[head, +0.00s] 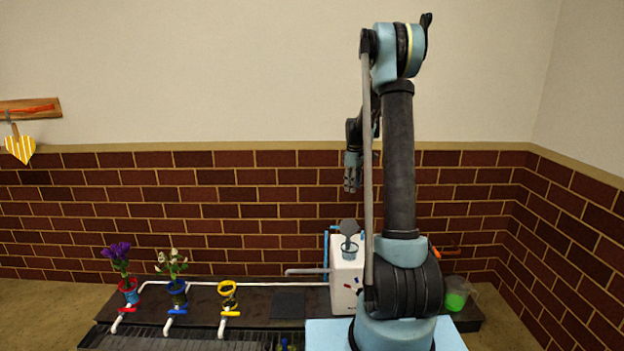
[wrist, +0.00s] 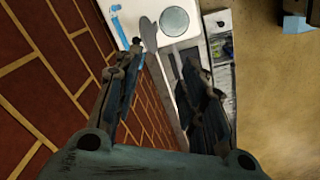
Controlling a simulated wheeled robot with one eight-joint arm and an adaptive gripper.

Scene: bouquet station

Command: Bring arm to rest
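My gripper (head: 351,186) hangs high in front of the brick wall, fingers pointing down, above the bench and apart from everything on it. In the wrist view my gripper (wrist: 168,58) has its two fingers spread, with nothing held between them. My arm stands upright at the right of the head view and hides part of the bench. Below the gripper, a white box (head: 345,283) carries a small blue-grey pot with a grey, flat-headed item (head: 349,229). The white box also shows in the wrist view (wrist: 208,9).
On the dark bench stand a purple-flower vase (head: 129,290), a white-flower vase (head: 178,290) and a yellow ring-topped holder (head: 228,294), behind taps on white pipes. A dark mat (head: 288,304) lies bare. A jug of green liquid (head: 456,298) stands at right.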

